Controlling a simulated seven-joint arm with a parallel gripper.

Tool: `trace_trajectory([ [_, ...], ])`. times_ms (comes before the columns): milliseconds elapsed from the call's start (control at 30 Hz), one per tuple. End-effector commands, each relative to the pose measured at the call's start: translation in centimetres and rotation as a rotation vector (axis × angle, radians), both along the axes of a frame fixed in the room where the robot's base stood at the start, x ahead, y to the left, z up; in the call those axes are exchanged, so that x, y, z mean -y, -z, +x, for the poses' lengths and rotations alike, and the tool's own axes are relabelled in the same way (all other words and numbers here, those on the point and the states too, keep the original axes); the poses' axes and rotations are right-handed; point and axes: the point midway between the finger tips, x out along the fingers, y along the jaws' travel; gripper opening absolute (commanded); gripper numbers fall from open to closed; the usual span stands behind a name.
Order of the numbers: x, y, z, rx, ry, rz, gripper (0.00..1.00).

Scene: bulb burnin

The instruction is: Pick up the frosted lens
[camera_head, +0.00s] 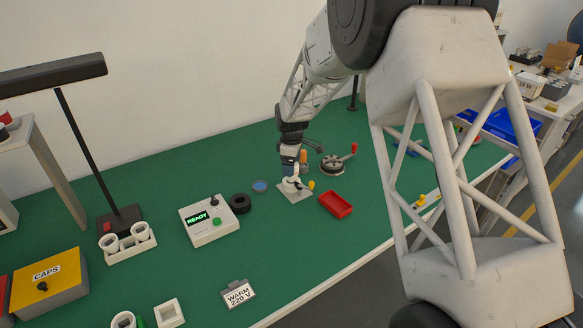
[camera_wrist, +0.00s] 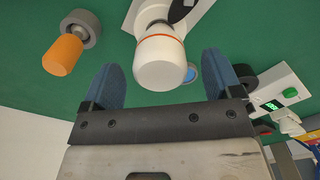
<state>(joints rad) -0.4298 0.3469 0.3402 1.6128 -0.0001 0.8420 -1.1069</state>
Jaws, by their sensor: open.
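A white rounded piece with a thin orange ring, which looks like the frosted lens (camera_wrist: 160,60), stands at a pale base plate (camera_wrist: 202,10). In the head view the plate (camera_head: 296,194) lies on the green table, and the white piece is largely hidden by my gripper (camera_head: 290,182). In the wrist view my gripper (camera_wrist: 161,72) is open, with one blue finger on each side of the white piece. Gaps show between it and both fingers, so nothing is clamped. I cannot tell how far down the fingertips reach.
An orange-handled piece with a grey ring (camera_wrist: 62,54) stands close by. A red tray (camera_head: 336,205), a blue disc (camera_head: 260,186), a black ring (camera_head: 240,204), a READY box (camera_head: 208,222) and a crank device (camera_head: 332,166) surround the plate.

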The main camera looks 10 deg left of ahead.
Motion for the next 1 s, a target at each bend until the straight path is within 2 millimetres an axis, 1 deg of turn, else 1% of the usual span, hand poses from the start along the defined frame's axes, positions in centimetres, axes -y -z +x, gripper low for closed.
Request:
trace_trajectory([
  [33,0.01,0.43,-0.01,0.0,0.0,0.0,0.84],
  [167,0.01,0.97,-0.01,0.0,0.0,0.0,0.84],
  [700,0.0,1.02,0.0,0.001,0.0,0.0,0.84],
  [767,0.0,1.02,0.0,0.001,0.0,0.0,0.77],
  [1000,0.0,1.02,0.0,0.001,0.0,0.0,0.4],
])
